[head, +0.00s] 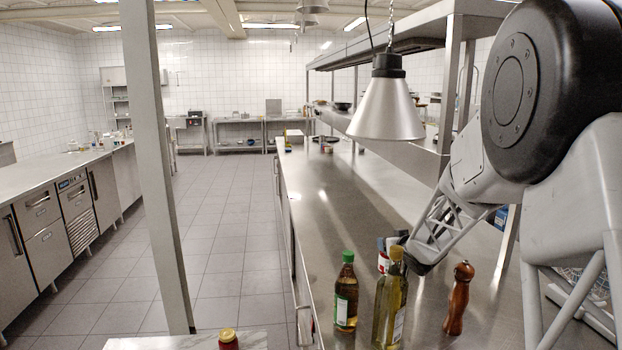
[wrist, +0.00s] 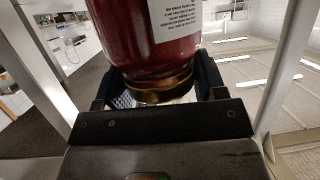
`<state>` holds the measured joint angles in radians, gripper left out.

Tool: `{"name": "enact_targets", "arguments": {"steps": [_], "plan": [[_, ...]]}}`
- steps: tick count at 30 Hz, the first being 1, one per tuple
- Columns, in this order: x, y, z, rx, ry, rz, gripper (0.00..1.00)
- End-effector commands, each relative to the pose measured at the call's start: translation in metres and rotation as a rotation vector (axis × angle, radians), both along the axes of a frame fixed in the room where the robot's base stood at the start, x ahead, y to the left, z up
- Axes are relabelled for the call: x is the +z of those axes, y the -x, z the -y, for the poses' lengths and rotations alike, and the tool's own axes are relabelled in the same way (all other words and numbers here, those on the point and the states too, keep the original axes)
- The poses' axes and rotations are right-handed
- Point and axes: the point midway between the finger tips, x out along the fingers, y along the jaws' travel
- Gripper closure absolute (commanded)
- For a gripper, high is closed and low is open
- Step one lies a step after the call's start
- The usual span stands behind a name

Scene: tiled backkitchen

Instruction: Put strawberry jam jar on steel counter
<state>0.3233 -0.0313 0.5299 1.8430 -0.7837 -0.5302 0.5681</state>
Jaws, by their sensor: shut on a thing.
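A dark red jar (wrist: 155,35) with a gold lid and a white label is between the fingers of my gripper (wrist: 162,88) in the wrist view. The gripper is shut on it near the lid end. In the head view my gripper (head: 396,248) is over the steel counter (head: 335,205), behind two bottles. A red and white bit of the jar (head: 383,261) shows there; the bottles hide the rest. I cannot tell whether its base touches the counter.
A green-capped bottle (head: 346,295), an oil bottle (head: 388,310) and a wooden pepper mill (head: 459,300) stand close in front of my gripper. A lamp (head: 387,105) hangs above. Another red jar (head: 228,341) is at the bottom edge on a marble top (head: 165,342). The counter's left middle is clear.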

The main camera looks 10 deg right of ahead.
Motion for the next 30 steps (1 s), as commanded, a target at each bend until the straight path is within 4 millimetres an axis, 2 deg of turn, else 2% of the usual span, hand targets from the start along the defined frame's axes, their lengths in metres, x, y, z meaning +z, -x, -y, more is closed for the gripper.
{"name": "enact_targets", "arguments": {"steps": [6, 19, 25, 30], "plan": [[-0.016, 0.01, 0.006, -0.007, 0.001, 0.002, 0.99], [-0.017, 0.01, 0.007, -0.007, 0.001, 0.003, 0.99], [-0.018, 0.0, 0.009, -0.007, 0.001, 0.003, 0.99], [-0.02, -0.019, 0.014, -0.007, 0.0, 0.003, 0.99]]}}
